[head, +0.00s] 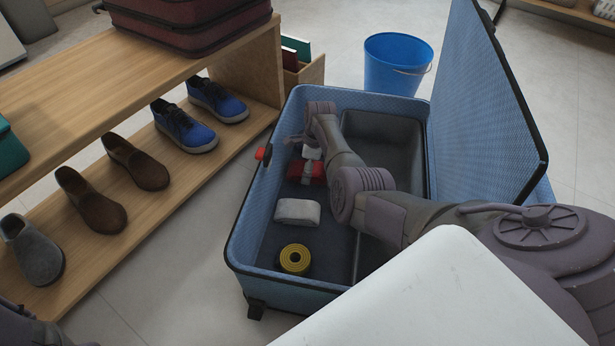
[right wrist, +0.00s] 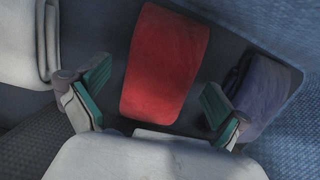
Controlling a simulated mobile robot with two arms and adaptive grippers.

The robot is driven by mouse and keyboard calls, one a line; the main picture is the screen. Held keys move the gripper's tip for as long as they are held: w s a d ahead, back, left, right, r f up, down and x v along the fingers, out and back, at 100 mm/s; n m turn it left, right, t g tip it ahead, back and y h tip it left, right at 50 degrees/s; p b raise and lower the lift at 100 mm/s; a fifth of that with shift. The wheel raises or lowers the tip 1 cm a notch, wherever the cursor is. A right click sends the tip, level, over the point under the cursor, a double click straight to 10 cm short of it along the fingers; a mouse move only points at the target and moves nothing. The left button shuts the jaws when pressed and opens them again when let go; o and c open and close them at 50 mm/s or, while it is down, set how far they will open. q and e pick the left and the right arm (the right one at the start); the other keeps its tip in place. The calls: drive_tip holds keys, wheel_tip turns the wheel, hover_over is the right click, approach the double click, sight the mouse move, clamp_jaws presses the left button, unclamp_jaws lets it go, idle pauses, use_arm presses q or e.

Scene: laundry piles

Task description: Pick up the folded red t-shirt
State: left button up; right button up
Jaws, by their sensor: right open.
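The folded red t-shirt (head: 293,170) lies inside the open blue suitcase (head: 245,225), in its left part. In the right wrist view the red t-shirt (right wrist: 167,62) is a neat rounded bundle ahead of my right gripper (right wrist: 156,85). The two teal-padded fingers are spread wide, one on each side of the shirt's near part, with gaps to it. Nothing is held. In the head view my right arm reaches over the suitcase and partly hides the shirt and the fingers. My left gripper is not in view.
A folded white cloth (head: 298,212) lies next to the shirt, with a yellow roll (head: 295,259) nearer. A dark blue folded cloth (right wrist: 266,88) lies on the other side. The suitcase's raised lid (head: 490,100) stands right. A shoe bench (head: 115,62) and blue bucket (head: 393,68) are outside.

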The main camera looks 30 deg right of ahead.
drive_tip(key=shift+f, duration=0.15)
drive_tip(key=shift+c, duration=0.2)
drive_tip(key=c, duration=1.1)
drive_tip(key=shift+c, duration=0.5)
